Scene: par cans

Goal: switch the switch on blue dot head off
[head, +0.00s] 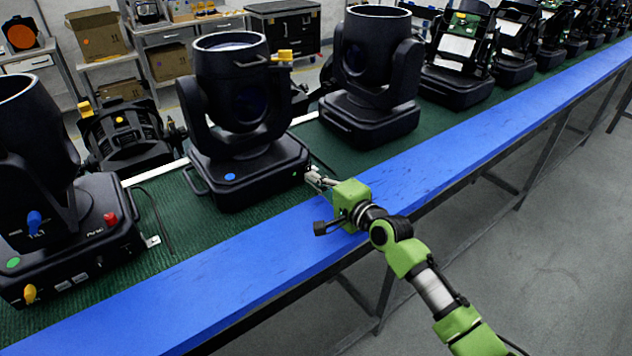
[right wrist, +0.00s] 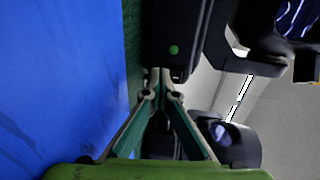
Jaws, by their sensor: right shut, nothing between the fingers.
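The head with the blue dot (head: 248,165) is a black moving-head light standing upright on the green mat near the middle left of the head view. Its blue dot (head: 230,177) is on the front of its base. I cannot make out its switch. My right gripper (head: 314,178) is at the right end of that base, its fingers shut and empty. Whether they touch the base I cannot tell. In the right wrist view the fingertips (right wrist: 163,80) are close to a dark base (right wrist: 188,30) that carries a green dot (right wrist: 174,50). My left gripper is out of view.
A head with a green dot (head: 60,230) and coloured knobs stands at the left. Another black head (head: 370,100) stands to the right, with several more beyond. The bench's blue front edge (head: 440,190) is clear. Boxes and carts are behind.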

